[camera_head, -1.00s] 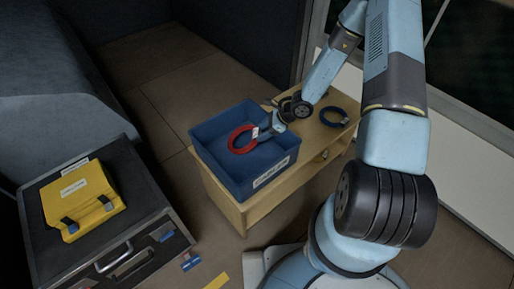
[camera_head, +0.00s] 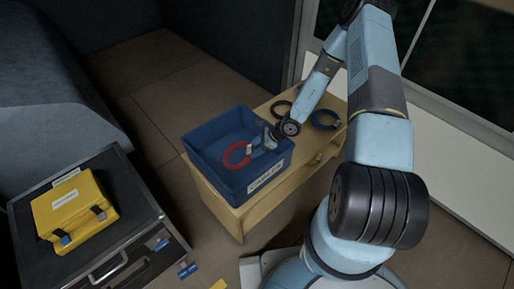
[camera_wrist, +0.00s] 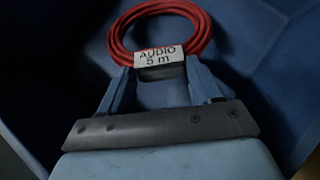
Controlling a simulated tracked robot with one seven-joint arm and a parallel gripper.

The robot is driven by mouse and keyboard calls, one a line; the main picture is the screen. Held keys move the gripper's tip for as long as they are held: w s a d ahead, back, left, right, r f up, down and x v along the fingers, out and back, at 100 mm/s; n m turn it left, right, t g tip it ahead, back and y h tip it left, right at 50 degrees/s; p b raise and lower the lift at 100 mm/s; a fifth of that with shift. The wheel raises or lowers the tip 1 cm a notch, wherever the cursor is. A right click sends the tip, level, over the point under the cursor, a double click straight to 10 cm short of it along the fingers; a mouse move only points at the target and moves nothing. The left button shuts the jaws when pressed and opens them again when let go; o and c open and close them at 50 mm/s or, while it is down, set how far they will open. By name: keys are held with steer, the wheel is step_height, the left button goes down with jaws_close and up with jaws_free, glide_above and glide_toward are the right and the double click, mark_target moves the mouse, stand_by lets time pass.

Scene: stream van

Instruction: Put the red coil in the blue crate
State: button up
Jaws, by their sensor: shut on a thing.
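The red coil (camera_head: 236,155) is a ring of red cable with a white tag. In the wrist view the red coil (camera_wrist: 168,22) has a tag reading "AUDIO 5 m" near my fingertips. My gripper (camera_head: 255,150) is shut on the coil at its tagged side; it also shows in the wrist view (camera_wrist: 160,72). The blue crate (camera_head: 268,182) stands on a wooden bench with a white label on its front. The coil is within the crate's opening, between its walls. I cannot tell whether it touches the crate floor.
A yellow case (camera_head: 72,212) lies on a dark flight case (camera_head: 125,215) at left. Floor shows between them.

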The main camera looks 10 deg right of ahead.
steer(key=o, duration=1.4)
steer(key=shift+c, duration=0.2)
steer(key=v, duration=1.2)
